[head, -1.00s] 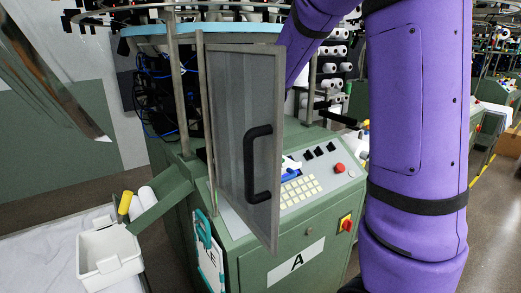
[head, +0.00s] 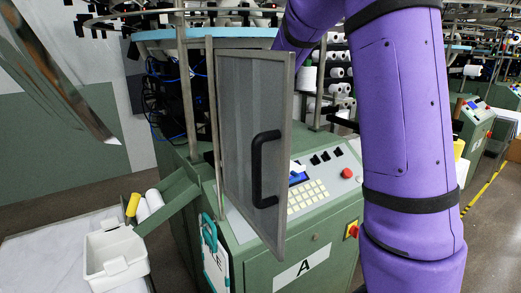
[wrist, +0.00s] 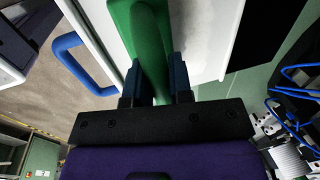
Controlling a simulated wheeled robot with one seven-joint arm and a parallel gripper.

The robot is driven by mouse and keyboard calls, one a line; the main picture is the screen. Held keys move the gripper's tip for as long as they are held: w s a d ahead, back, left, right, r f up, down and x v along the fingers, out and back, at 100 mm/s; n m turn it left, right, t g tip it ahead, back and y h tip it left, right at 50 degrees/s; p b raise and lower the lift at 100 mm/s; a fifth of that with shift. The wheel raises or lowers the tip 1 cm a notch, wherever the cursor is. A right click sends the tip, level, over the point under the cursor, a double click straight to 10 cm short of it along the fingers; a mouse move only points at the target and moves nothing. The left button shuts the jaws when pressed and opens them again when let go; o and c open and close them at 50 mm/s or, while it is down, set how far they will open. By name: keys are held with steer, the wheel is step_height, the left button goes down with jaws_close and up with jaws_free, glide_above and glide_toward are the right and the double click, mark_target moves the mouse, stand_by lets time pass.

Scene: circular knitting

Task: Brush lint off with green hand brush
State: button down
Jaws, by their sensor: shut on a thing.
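My gripper (wrist: 155,82) is shut on this handle, with one dark finger on each side. The bristles are not in view. In the head view my purple arm reaches up and back past the green knitting machine marked A (head: 345,245); my gripper and the brush cannot be seen there. I cannot make out any lint in either view.
A mesh door (head: 240,130) with a black handle (head: 262,170) stands open in front of the machine. Its control panel (head: 320,190) is to the right. A white bin (head: 115,258) stands at lower left. The wrist view shows a blue handle (wrist: 75,60) and blue cables (wrist: 290,105).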

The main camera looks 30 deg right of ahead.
steer(key=shift+f, duration=0.1)
steer(key=shift+w+a, duration=0.1)
steer(key=shift+w, duration=1)
steer(key=c, duration=1.7)
jaws_free()
jaws_close()
steer(key=shift+s+d+r, duration=0.1)
steer(key=shift+s+d, duration=0.05)
steer(key=shift+d, duration=0.8)
steer(key=shift+s+d+r, duration=0.1)
steer(key=shift+s+d, duration=0.05)
steer(key=shift+d, duration=0.75)
